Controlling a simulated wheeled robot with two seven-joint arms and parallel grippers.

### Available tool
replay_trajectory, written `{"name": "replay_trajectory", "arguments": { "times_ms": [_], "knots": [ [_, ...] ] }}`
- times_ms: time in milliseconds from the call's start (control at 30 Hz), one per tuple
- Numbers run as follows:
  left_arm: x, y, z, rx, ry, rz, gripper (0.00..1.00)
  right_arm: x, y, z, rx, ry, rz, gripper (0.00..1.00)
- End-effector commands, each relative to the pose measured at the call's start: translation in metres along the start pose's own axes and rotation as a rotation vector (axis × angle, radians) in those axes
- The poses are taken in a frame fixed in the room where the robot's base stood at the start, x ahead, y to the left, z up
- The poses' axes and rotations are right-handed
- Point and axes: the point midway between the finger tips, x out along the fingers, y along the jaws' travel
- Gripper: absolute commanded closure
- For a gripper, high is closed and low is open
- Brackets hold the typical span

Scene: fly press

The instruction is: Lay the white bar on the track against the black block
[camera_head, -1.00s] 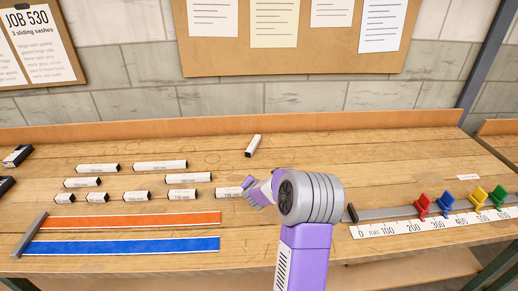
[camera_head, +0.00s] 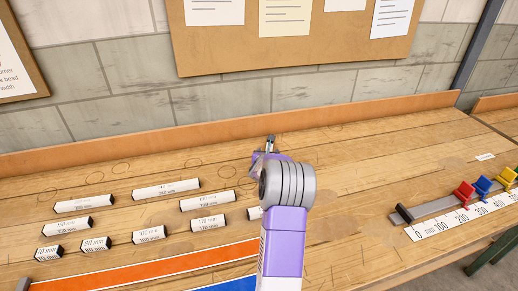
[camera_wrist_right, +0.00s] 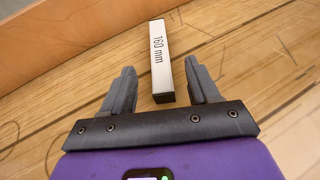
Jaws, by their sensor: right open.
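A white bar marked 160 mm (camera_wrist_right: 161,56) with a black end lies on the bench in the right wrist view. The gripper is open. In the head view my right gripper (camera_head: 266,152) is at the back middle of the bench, largely hiding that bar. The track (camera_head: 432,207) lies at the right with a black block (camera_head: 403,212) at its left end. My left gripper is out of view.
Several other white bars, one of them a long bar (camera_head: 166,188), lie at the left. An orange strip (camera_head: 150,268) and a blue strip (camera_head: 238,285) are at the front. Red (camera_head: 464,192), blue (camera_head: 482,185) and yellow (camera_head: 507,177) sliders stand on the track. Bench between is clear.

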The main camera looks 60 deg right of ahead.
Motion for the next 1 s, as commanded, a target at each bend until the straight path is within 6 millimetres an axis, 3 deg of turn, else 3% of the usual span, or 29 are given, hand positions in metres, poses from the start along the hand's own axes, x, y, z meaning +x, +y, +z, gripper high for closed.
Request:
{"name": "replay_trajectory", "arguments": {
  "times_ms": [600,900,1000],
  "knots": [
    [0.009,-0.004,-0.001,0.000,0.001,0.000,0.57,0.067,0.005,-0.012,0.002,0.002,0.003,0.40],
    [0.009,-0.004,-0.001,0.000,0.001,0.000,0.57,0.070,0.005,-0.011,0.002,0.002,0.003,0.40],
    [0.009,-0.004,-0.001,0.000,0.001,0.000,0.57,0.070,0.005,-0.011,0.002,0.002,0.003,0.52]
  ]
}}
